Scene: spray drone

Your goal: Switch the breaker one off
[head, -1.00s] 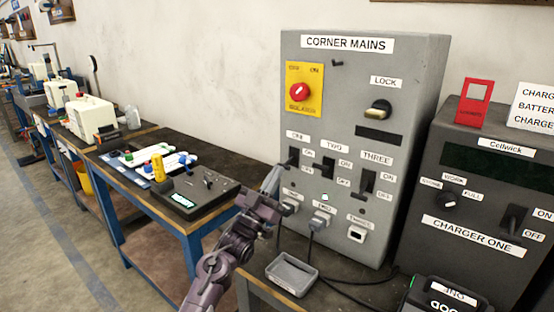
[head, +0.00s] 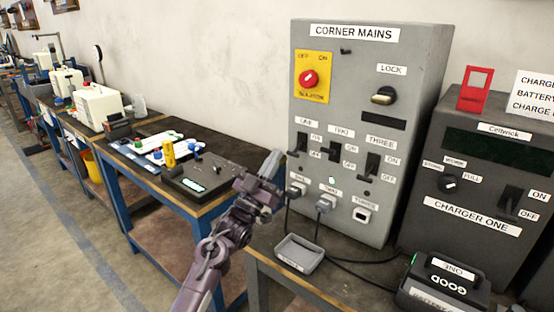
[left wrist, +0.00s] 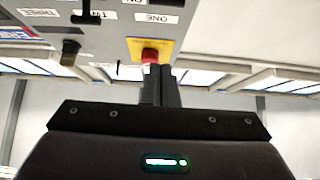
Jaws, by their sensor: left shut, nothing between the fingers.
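The grey CORNER MAINS panel (head: 345,85) stands upright against the wall. Breaker one (head: 299,143) is the leftmost of three dark levers, between small ON and OFF labels; its exact position is too small to tell. Breakers two (head: 334,149) and three (head: 372,165) sit to its right. My left gripper (head: 271,164) is shut and empty, left of and a little below breaker one, apart from it in the picture. In the left wrist view my shut fingers (left wrist: 159,86) point toward the red isolator knob (left wrist: 150,56); the panel appears upside down there, with the ONE label (left wrist: 157,18) visible.
Grey plugs (head: 325,203) with cables sit below the breakers. A small grey tray (head: 298,253) lies on the bench in front. The charger box (head: 480,190) stands to the right, with a battery (head: 445,285) before it. A workbench with a black device (head: 197,180) is at left.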

